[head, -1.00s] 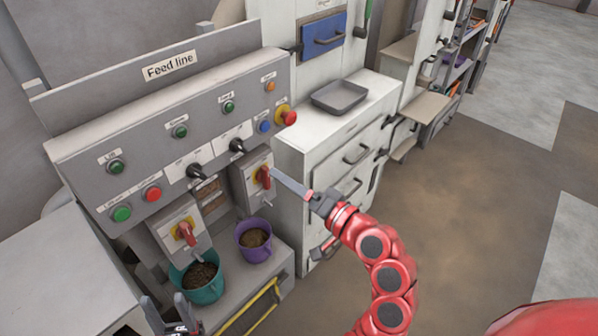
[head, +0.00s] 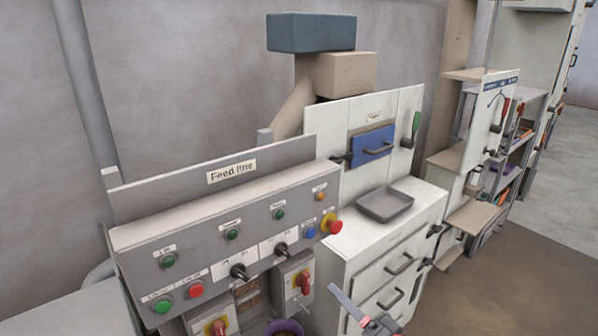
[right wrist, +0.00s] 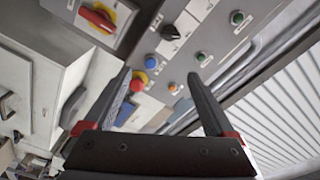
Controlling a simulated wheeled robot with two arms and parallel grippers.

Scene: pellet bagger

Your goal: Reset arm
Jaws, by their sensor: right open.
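My right gripper (head: 348,303) is low in the head view, in front of the white cabinet and just right of the right rotary switch (head: 303,282). In the right wrist view my right gripper (right wrist: 163,85) is open, with nothing between its fingers. The switch's red handle (right wrist: 98,19) shows at upper left there, apart from the fingers. The red emergency stop (right wrist: 140,79) appears between the fingers, beyond them. My left gripper is not in view.
The Feed line panel (head: 225,235) has several buttons and two black selectors. A left rotary switch (head: 217,326) and a purple cup (head: 284,327) are cut off at the bottom. A grey tray (head: 385,205) rests on the white cabinet (head: 345,250). Floor at right is clear.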

